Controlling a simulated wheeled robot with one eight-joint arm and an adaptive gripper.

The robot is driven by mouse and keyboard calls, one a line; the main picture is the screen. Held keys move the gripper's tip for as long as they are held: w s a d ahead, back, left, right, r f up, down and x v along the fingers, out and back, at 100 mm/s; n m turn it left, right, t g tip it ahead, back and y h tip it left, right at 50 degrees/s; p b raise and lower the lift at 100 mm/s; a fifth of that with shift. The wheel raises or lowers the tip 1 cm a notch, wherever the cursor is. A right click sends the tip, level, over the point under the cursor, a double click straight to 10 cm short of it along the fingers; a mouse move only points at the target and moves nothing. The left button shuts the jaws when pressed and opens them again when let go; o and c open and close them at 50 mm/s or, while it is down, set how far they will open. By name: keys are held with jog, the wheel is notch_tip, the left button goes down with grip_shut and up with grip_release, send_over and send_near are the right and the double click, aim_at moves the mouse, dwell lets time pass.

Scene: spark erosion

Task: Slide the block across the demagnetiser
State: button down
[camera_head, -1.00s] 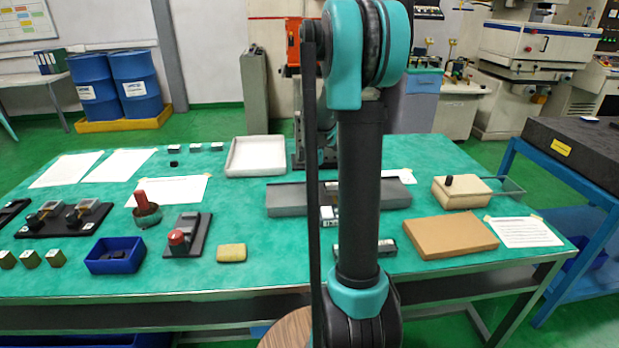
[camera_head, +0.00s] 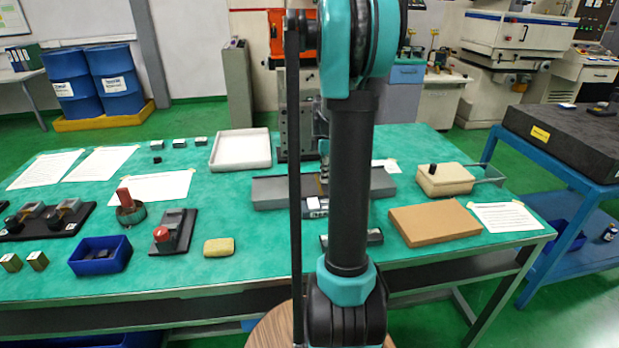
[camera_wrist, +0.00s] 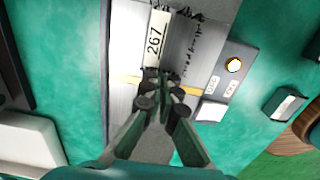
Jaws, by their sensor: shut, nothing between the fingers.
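The demagnetiser (camera_head: 275,192) is a long grey plate at the middle of the table, partly hidden behind my arm in the head view. In the wrist view its plate (camera_wrist: 124,60) has a yellow line across it and a dark side panel (camera_wrist: 222,88) with a lit round button. A pale block (camera_wrist: 156,42) marked 267 lies on the plate, with dark bristly specks around it. My gripper (camera_wrist: 158,84) is shut and empty, its fingertips at the near end of the block. Whether they touch it I cannot tell. My arm hides most of the block in the head view.
A dark bar (camera_head: 374,237) lies in front of the demagnetiser. A brown slab (camera_head: 433,223) and a cream box (camera_head: 445,180) are to the right, a white tray (camera_head: 240,150) behind left. A yellow sponge (camera_head: 219,247) and blue bin (camera_head: 100,256) are front left.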

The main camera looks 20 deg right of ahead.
jog(key=s+d, duration=0.1)
jog(key=d, duration=0.3)
jog(key=s+d, duration=0.1)
jog(key=d, duration=0.8)
jog(key=shift+s+d, duration=0.1)
jog(key=shift+s, duration=0.3)
